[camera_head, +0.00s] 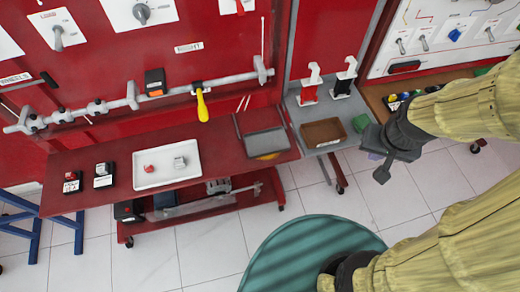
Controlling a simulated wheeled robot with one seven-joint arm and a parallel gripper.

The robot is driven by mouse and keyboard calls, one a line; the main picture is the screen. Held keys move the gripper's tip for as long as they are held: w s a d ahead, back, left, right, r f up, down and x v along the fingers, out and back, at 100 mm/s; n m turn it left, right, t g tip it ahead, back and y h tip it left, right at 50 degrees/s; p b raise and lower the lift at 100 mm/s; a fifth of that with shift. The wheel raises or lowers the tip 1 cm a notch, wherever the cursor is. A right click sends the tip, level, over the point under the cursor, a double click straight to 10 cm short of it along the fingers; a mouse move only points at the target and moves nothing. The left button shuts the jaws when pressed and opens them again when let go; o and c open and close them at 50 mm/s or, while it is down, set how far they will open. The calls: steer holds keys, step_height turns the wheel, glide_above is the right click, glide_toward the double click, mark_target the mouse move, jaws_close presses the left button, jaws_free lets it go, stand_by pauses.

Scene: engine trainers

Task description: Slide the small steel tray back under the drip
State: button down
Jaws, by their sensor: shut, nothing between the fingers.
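A small grey steel tray (265,141) lies at the right end of the red bench, between two thin dark rails. A yellowish patch (267,156) shows at its front edge; I cannot tell whether it is liquid. No falling drip can be made out. My gripper (382,174) is shut and empty. It hangs to the right of the steel tray, well apart from it, past the grey side stand.
A white tray (166,178) with two small blocks sits on the red bench (235,171). A brown tray (324,121) and red and black bottles stand on the grey stand (300,138). A yellow-handled tool (202,106) hangs from the bar above.

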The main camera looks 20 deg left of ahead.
steer(key=shift+w+a, duration=0.15)
steer(key=shift+w, duration=0.25)
steer(key=shift+s, duration=0.1)
steer(key=w+a+f+n+g, duration=0.1)
steer(key=w+a+f+n, duration=0.1)
steer(key=a+f, duration=0.7)
steer(key=w+a+f+n+g, duration=0.1)
steer(key=a+f+n, duration=0.3)
steer(key=a+f, duration=0.5)
steer(key=a, duration=0.6)
steer(key=shift+w+f+g, duration=0.3)
steer(key=shift+w+f, duration=0.05)
